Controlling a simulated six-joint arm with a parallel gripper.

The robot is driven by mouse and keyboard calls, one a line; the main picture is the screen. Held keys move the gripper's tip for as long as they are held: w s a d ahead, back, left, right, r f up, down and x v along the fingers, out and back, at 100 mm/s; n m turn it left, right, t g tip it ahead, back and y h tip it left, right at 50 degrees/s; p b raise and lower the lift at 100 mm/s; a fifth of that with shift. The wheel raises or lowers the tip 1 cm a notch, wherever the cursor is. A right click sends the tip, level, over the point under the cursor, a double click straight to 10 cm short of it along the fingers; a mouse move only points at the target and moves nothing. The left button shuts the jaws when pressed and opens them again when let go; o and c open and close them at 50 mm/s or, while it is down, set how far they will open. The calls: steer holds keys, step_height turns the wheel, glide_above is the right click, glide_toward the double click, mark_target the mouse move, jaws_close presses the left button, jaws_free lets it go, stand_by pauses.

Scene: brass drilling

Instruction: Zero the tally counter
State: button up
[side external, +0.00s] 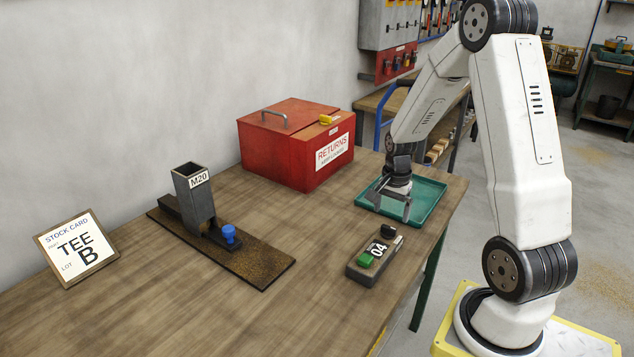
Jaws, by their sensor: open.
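The tally counter (374,257) is a small grey-brown block lying near the front right of the bench. Its white face reads 04. A green button (365,259) sits at its near left end and a black knob (388,232) at its far end. My gripper (391,211) is open and points down above the near edge of the green tray, behind and slightly right of the counter. It is apart from the counter, and nothing shows between its fingers.
A green tray (427,192) lies under my gripper. A red RETURNS box (275,156) stands behind. An M20 chute (196,205) with a blue knob (229,235) stands on a dark base at left. A stock card (77,247) leans at far left. The bench between chute and counter is clear.

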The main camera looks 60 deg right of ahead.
mark_target(389, 227)
steer(key=shift+f, duration=2.65)
steer(key=c, duration=1.3)
